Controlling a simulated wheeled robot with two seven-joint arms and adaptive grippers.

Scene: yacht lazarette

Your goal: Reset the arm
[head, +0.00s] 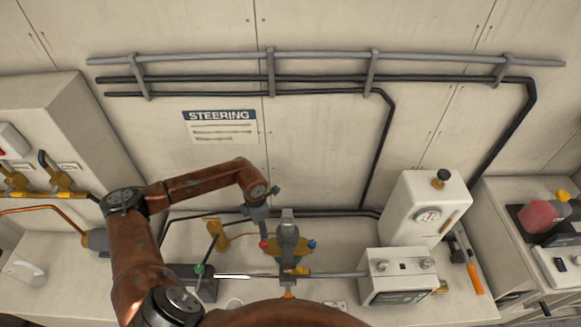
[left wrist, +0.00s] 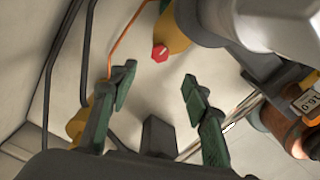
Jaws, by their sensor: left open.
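My left gripper (head: 264,232) hangs from the copper-coloured arm over the middle of the bench, just left of the upright grey steering unit (head: 288,238). In the left wrist view its two green-padded fingers (left wrist: 157,88) are apart with nothing between them. A red knob (left wrist: 160,53) on a yellow fitting (left wrist: 178,38) shows beyond the fingertips. In the head view a red cap (head: 263,244) and a blue cap (head: 312,244) flank the steering unit. A metal rod (head: 248,276) runs across below it. My right gripper is not in view.
A white tank with a gauge (head: 427,216) and a white box with knobs (head: 397,268) stand right of the steering unit. An orange-handled tool (head: 474,278) lies farther right. Pipes (head: 320,58) cross the wall under which a STEERING sign (head: 220,116) hangs.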

